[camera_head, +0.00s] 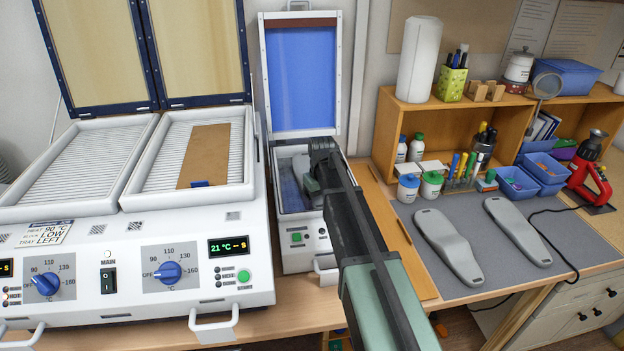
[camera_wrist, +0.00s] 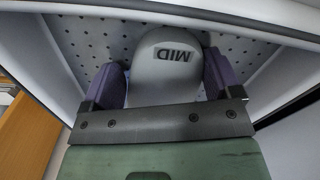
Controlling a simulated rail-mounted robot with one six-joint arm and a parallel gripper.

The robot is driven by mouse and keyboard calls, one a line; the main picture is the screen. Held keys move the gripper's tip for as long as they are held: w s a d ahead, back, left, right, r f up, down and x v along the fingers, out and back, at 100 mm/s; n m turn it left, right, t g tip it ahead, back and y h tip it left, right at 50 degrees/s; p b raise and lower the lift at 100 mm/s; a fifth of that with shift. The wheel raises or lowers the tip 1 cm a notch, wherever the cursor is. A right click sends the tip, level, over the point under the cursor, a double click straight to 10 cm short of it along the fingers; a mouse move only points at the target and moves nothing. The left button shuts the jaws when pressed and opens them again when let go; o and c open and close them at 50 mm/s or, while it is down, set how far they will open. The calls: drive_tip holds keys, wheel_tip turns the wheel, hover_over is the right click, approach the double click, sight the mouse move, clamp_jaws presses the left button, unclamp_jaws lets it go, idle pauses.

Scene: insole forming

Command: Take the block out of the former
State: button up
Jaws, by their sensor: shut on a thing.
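The block (camera_wrist: 165,52) is grey with a rounded end marked "MID", seen in the wrist view. It lies over the perforated bed of the former (camera_head: 287,215), whose blue-lined lid (camera_head: 302,75) stands open. My gripper (camera_wrist: 162,82) is inside the former, with its purple finger pads on either side of the block, shut on it. It also shows in the head view (camera_head: 318,180), where my arm hides most of the block. I cannot tell whether the block is resting on the bed or slightly lifted.
A heater with two open trays (camera_head: 130,190) stands left of the former; its right tray holds a brown sheet (camera_head: 204,155). On the right, two grey blocks (camera_head: 449,245) (camera_head: 517,231) lie on a grey mat (camera_head: 490,285). A wooden shelf (camera_head: 388,130) with bottles and pens stands behind.

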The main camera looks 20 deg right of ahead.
drive_tip(key=shift+r, duration=0.15)
drive_tip(key=shift+c, duration=0.2)
drive_tip(key=shift+r+p, duration=0.25)
drive_tip(key=shift+p, duration=0.15)
drive_tip(key=shift+c, duration=0.8)
wheel_tip(320, 180, up, 19)
drive_tip(key=p, duration=1.9)
drive_tip(key=shift+r, duration=0.1)
drive_tip(key=c, duration=0.4)
drive_tip(key=shift+o, duration=0.2)
wheel_tip(320, 180, up, 3)
drive_tip(key=p, duration=0.3)
drive_tip(key=shift+w, duration=0.1)
